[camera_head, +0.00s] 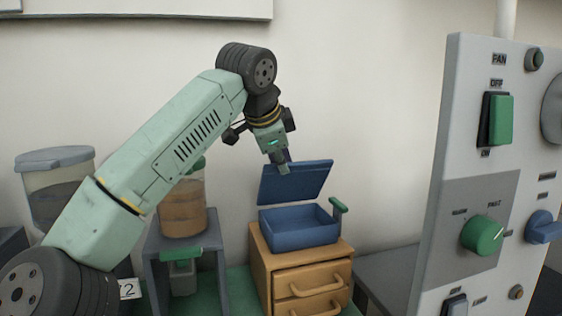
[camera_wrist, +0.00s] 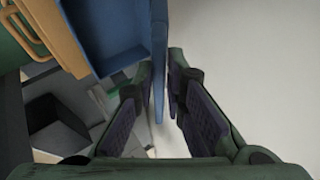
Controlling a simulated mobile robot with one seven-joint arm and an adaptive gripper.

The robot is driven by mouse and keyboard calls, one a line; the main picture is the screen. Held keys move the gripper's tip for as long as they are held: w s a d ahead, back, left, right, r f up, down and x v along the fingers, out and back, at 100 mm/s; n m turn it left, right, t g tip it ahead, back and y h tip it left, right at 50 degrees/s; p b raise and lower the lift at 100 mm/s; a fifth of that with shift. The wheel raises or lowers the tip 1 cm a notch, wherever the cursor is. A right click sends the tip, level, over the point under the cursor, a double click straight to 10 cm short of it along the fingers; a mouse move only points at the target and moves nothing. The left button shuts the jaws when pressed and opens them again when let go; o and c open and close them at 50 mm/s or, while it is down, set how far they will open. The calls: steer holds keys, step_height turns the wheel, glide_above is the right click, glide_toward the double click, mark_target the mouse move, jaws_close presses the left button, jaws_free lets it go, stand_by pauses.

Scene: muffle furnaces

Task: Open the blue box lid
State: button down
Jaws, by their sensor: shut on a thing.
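The blue box (camera_head: 300,228) sits on top of a wooden drawer cabinet in the head view. Its blue lid (camera_head: 296,183) stands raised and tilted up at the back, so the open inside shows. The box (camera_wrist: 105,35) shows at the top of the wrist view, with the lid (camera_wrist: 160,60) edge-on beside it. My gripper (camera_head: 284,168) is at the lid's upper edge. In the wrist view, my gripper (camera_wrist: 160,85) has one finger on each side of the lid, shut on it. The inside of the box looks empty where it shows.
The wooden cabinet (camera_head: 300,285) has drawers with handles. A green handle (camera_head: 338,205) stands at the box's right side. A jar of amber liquid (camera_head: 182,208) stands on a grey stand to the left. A control panel (camera_head: 480,180) fills the right side.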

steer(key=shift+w+a+r+p, duration=0.1)
steer(key=shift+w+r+p, duration=0.3)
steer(key=shift+p, duration=0.5)
steer(key=shift+w+a+r+g+p, duration=0.15)
steer(key=shift+w+g+p, duration=0.1)
steer(key=shift+g+p, duration=0.45)
steer(key=c, duration=1.7)
jaws_free()
steer(key=v, duration=1.1)
steer(key=shift+s+a+r, duration=0.15)
steer(key=shift+s+a, duration=0.05)
steer(key=shift+s, duration=0.15)
